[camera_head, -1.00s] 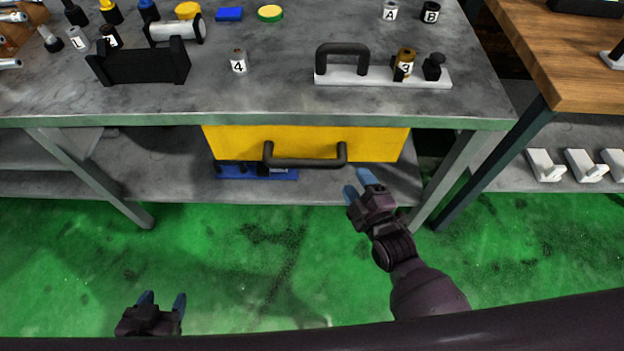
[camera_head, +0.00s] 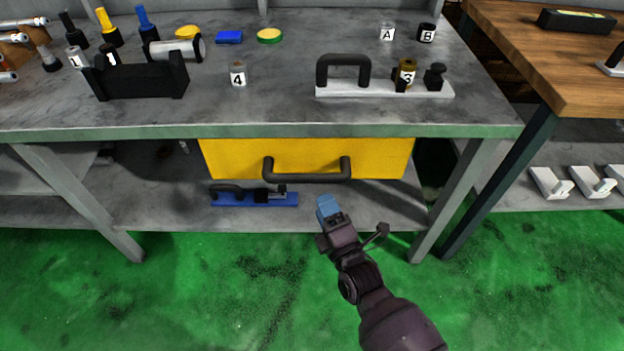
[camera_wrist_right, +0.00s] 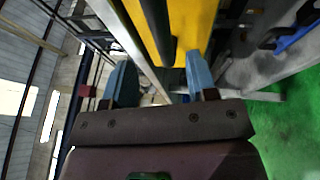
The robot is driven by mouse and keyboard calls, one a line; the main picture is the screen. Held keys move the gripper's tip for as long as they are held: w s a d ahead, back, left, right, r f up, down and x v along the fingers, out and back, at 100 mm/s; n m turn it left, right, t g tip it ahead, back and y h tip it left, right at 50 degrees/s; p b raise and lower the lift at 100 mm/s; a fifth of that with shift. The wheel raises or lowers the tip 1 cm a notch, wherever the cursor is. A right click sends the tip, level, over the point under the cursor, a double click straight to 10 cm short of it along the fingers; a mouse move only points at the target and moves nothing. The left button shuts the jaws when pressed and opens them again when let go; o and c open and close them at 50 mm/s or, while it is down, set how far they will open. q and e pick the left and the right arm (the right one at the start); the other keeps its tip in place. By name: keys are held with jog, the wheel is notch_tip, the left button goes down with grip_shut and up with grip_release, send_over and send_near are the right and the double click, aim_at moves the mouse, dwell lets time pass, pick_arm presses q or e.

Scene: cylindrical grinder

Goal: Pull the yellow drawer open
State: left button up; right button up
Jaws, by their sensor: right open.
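The yellow drawer (camera_head: 228,158) hangs under the grey workbench top and looks shut. Its dark bar handle (camera_head: 307,177) runs level across the front. My right gripper (camera_head: 328,205) is just below and in front of the handle, apart from it in the head view. In the right wrist view, the right gripper (camera_wrist_right: 160,70) is open with two blue fingers spread. The dark handle (camera_wrist_right: 158,28) shows ahead between the fingers, with the yellow drawer front (camera_wrist_right: 197,22) beside it. No contact can be made out. My left gripper is out of view.
The grey workbench (camera_head: 270,100) carries a black holder (camera_head: 140,80), a white plate with a black handle (camera_head: 385,90) and several small parts. A blue tool (camera_head: 255,197) lies on the lower shelf below the drawer. Bench legs flank the drawer. The green floor in front is clear.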

aim_at(311, 179)
jog(key=b+x, duration=0.1)
jog(key=x, duration=0.5)
jog(key=shift+w+a+f+b, duration=0.15)
jog(key=shift+w+a+b, duration=0.05)
jog(key=shift+w+b, duration=0.2)
jog(key=shift+w+a+r, duration=0.2)
jog(key=shift+w+r, duration=0.05)
jog(key=shift+w, duration=0.25)
grip_shut()
